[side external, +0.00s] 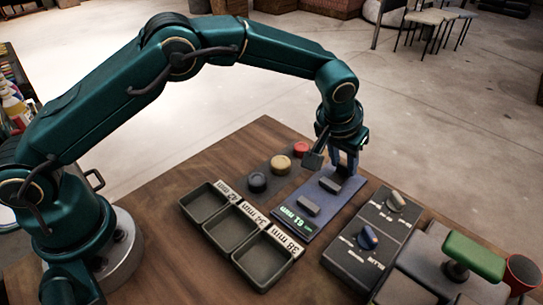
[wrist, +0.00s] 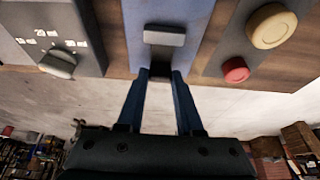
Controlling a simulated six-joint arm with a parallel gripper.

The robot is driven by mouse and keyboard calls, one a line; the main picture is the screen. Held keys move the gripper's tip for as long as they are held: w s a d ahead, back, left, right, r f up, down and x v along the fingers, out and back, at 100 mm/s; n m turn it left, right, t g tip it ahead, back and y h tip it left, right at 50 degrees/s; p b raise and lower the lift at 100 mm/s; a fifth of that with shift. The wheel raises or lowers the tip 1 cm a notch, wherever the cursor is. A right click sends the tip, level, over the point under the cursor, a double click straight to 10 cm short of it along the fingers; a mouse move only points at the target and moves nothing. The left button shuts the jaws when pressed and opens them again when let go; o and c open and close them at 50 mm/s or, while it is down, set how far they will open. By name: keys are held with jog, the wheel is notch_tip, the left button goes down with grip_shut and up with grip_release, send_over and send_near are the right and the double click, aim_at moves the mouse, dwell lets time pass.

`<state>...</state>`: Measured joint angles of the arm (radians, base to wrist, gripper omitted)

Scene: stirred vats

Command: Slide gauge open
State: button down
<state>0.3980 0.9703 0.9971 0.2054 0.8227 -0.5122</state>
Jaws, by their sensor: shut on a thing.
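The gauge is a blue plate (side external: 318,213) lying on the table, with a green readout (side external: 296,219) at its near end. The readout's digits are too small to read surely. Two dark grey blocks stand on it: the near block (side external: 308,205) and the far block (side external: 330,184), with a gap between them. My gripper (side external: 346,172) reaches down at the plate's far end, just behind the far block. In the wrist view, my gripper's blue fingers (wrist: 163,80) are shut on a dark gauge part beside a grey block (wrist: 164,36). The fingers partly hide the held part.
Left of the gauge are black, yellow and red buttons (side external: 301,149) and three labelled trays (side external: 235,229). Right is a dark panel with two knobs (side external: 396,200). A green-handled lever (side external: 473,255) stands at the near right corner. The table's far edge is close behind the gauge.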

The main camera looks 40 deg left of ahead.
aim_at(337, 179)
jog(key=shift+w, duration=0.35)
jog(key=c, duration=0.6)
grip_release()
jog(key=shift+o, duration=0.2)
jog(key=shift+r, duration=0.15)
jog(key=shift+v, duration=2.45)
jog(key=shift+s, duration=0.1)
